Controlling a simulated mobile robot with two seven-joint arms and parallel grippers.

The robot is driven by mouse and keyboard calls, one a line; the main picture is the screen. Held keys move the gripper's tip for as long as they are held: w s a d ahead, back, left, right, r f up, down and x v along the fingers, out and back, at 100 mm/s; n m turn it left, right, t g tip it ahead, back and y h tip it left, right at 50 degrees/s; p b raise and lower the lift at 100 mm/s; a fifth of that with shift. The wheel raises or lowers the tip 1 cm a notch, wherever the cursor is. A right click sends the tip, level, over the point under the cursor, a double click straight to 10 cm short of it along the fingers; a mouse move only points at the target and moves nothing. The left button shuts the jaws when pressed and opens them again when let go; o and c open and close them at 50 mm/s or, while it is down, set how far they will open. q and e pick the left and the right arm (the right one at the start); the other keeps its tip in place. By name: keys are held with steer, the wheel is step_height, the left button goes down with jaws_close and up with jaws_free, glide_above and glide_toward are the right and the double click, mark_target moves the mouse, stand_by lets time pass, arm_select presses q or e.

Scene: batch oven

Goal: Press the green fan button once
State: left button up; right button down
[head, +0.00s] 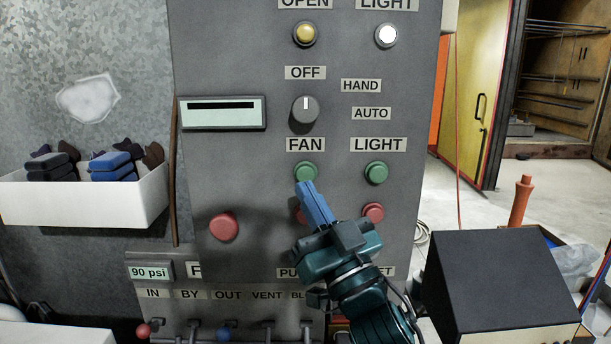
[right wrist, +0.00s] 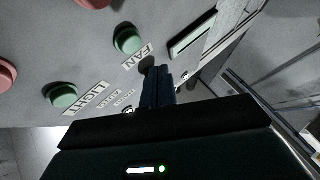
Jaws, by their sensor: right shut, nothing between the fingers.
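The green fan button (head: 305,172) sits on the grey control panel (head: 255,60), just below the FAN label (head: 305,145). It also shows in the right wrist view (right wrist: 127,40), left of my fingers. My right gripper (head: 306,186) is shut and empty, its blue fingers pointing up at the panel. In the head view its fingertips overlap the lower edge of the fan button; I cannot tell whether they touch it. In the right wrist view the fingertips (right wrist: 154,68) appear beside the FAN label, apart from the button. My left gripper is out of view.
A green light button (head: 376,172) is to the right. Red buttons (head: 373,212) sit below, one partly behind my gripper, and a larger red button (head: 223,226) is at left. A selector knob (head: 304,110) is above. A black box (head: 500,280) stands at lower right.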

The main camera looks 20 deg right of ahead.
mark_target(300, 169)
steer(key=shift+w+d, duration=0.2)
steer(key=shift+w, duration=0.5)
steer(key=shift+w+d, duration=0.2)
steer(key=shift+w, duration=0.5)
stand_by(1.0)
steer(key=shift+w+d, duration=0.1)
steer(key=shift+w, duration=0.35)
steer(key=shift+w+d, duration=0.15)
steer(key=shift+w, duration=0.25)
stand_by(0.5)
steer(key=shift+s, duration=0.15)
steer(key=shift+s+a, duration=0.25)
steer(key=shift+s, duration=0.45)
steer(key=s, duration=0.2)
steer(key=s+a+p, duration=0.1)
steer(key=s, duration=0.1)
steer(key=shift+s+a, duration=0.2)
steer(key=shift+s, duration=0.2)
